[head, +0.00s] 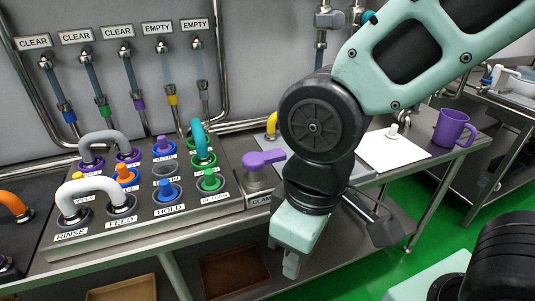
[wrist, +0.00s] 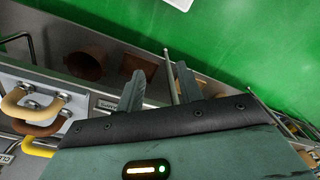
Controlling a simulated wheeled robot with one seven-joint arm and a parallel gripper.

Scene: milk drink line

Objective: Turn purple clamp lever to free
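The purple clamp lever (head: 262,158) sits on a grey metal post at the right end of the panel in the head view, its handle lying roughly level. A partly covered label beginning "CLA" is below it. My gripper (head: 291,264) hangs to the right of the lever and lower, pointing down in front of the bench edge, apart from the lever. In the wrist view the two fingers of my gripper (wrist: 160,88) stand apart with nothing between them. I cannot make out the purple lever in the wrist view.
The panel (head: 225,203) left of the lever carries grey and teal curved hoses and several coloured ports. A purple mug (head: 453,128) and a white sheet (head: 392,152) are on the right. Brown bins (head: 235,273) sit below the bench.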

